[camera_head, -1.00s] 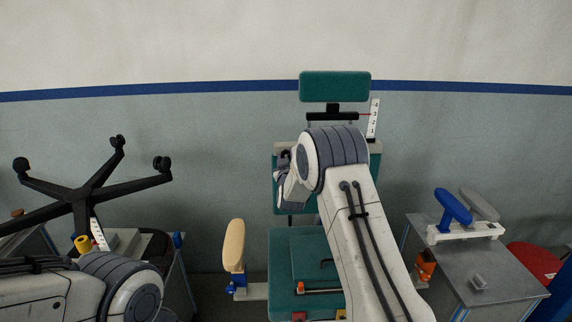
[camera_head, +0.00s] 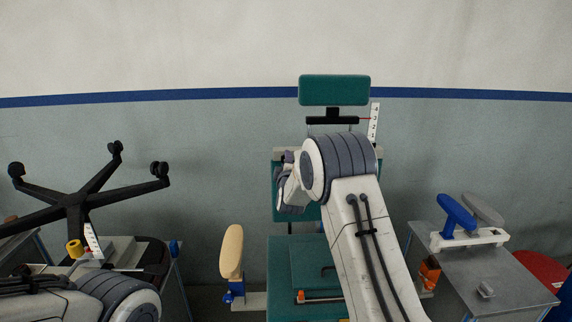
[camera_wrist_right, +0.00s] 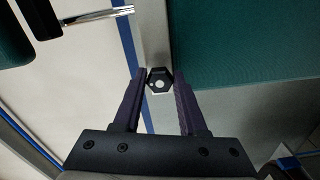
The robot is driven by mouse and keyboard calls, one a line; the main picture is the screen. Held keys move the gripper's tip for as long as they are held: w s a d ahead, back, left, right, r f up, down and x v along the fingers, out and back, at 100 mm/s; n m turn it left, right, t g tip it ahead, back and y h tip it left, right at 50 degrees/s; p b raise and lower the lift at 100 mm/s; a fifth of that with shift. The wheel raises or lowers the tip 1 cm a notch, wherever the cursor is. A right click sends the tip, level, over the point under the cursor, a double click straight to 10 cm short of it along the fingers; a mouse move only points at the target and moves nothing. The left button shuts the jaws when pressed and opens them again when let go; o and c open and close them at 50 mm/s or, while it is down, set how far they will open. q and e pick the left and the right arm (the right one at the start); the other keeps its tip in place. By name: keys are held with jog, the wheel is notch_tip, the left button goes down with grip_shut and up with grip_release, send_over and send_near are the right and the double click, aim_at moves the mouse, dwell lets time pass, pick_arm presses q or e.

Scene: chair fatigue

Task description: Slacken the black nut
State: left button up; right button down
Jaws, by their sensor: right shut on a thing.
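The black nut (camera_wrist_right: 160,80) is a hexagon with a pale round centre, seen in the right wrist view. It sits on a grey upright bar beside a teal panel (camera_wrist_right: 245,45). My right gripper (camera_wrist_right: 160,84) has its two dark fingers on either side of the nut, shut on it at the tips. In the head view my right gripper (camera_head: 288,180) shows in part near the chair's teal back, and my arm hides the nut there. My left arm comes in at the lower left, with its gripper out of the picture.
A teal headrest (camera_head: 334,90) stands above, with a numbered white scale (camera_head: 374,122) beside it. A beige armrest (camera_head: 231,252) is left of the teal seat. A grey table (camera_head: 475,270) with a blue pad (camera_head: 456,212) stands right. A black wheeled chair base (camera_head: 76,205) is left.

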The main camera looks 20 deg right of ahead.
jog(key=n+p, duration=0.1)
jog(key=n, duration=1.1)
jog(key=shift+a, duration=0.1)
jog(key=shift+n, duration=0.3)
dwell(0.3)
jog(key=shift+c, duration=2.3)
grip_release()
jog(key=b+v, duration=0.2)
jog(key=v, duration=0.8)
jog(key=shift+s, duration=0.3)
jog(key=shift+a, duration=0.1)
